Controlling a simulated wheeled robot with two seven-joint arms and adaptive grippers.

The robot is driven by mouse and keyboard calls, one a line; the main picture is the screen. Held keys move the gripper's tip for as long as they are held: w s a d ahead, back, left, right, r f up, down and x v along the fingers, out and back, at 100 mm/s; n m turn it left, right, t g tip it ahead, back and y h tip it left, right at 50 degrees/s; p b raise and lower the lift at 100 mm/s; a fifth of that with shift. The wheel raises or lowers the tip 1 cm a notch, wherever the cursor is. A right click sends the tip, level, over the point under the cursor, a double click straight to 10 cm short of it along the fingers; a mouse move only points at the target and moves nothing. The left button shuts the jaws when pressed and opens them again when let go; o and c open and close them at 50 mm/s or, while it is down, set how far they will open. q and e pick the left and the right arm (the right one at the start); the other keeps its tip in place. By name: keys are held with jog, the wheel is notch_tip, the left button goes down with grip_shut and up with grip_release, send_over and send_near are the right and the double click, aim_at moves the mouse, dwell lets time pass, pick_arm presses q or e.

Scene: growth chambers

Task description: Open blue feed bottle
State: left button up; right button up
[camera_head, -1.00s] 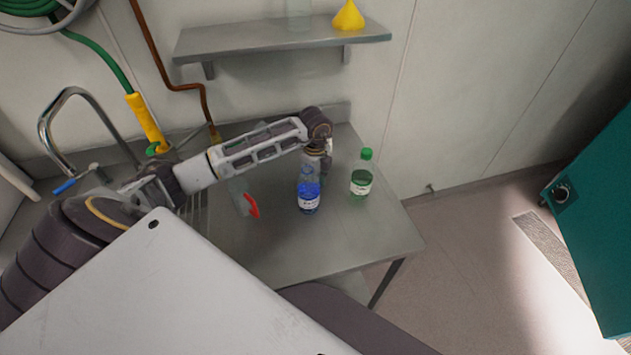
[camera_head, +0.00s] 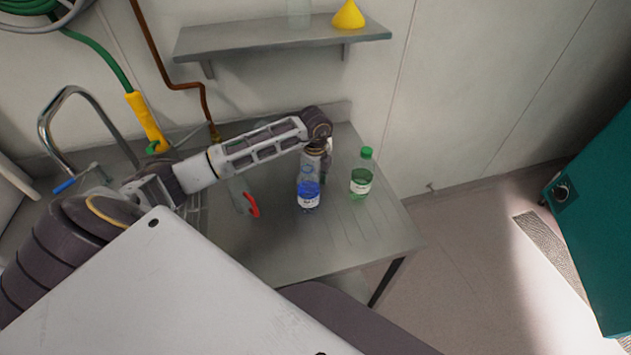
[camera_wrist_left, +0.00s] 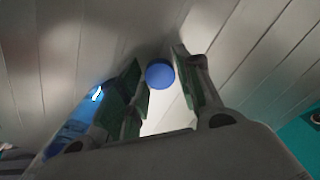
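The blue feed bottle (camera_head: 308,196), clear with blue liquid and a white label, stands upright on the metal bench. My left gripper (camera_head: 318,165) points down right behind its top, and the fingers are mostly hidden in the head view. In the left wrist view a round blue cap (camera_wrist_left: 160,73) sits between the two fingertips, which appear to touch it on both sides. A blue shape with a glint (camera_wrist_left: 75,128) shows at the lower left there; I cannot tell whether it is the bottle. Whether the cap still sits on the neck is hidden. My right gripper is not in view.
A green-capped bottle (camera_head: 361,174) with green liquid stands just right of the blue one. A red hooked piece (camera_head: 252,205) lies to the left. The sink tap (camera_head: 60,125) is at the left, and a shelf (camera_head: 270,40) with a yellow funnel (camera_head: 348,16) hangs above. The bench front right is clear.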

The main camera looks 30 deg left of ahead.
pick_arm(q)
notch_tip(320, 180, up, 12)
jog(key=b, duration=0.1)
dwell(0.6)
jog(key=shift+r, duration=0.2)
dwell(0.6)
notch_tip(320, 180, up, 9)
jog(key=p, duration=0.8)
jog(key=shift+p, duration=0.35)
jog(key=shift+r+p, duration=0.45)
jog(key=shift+p, duration=0.05)
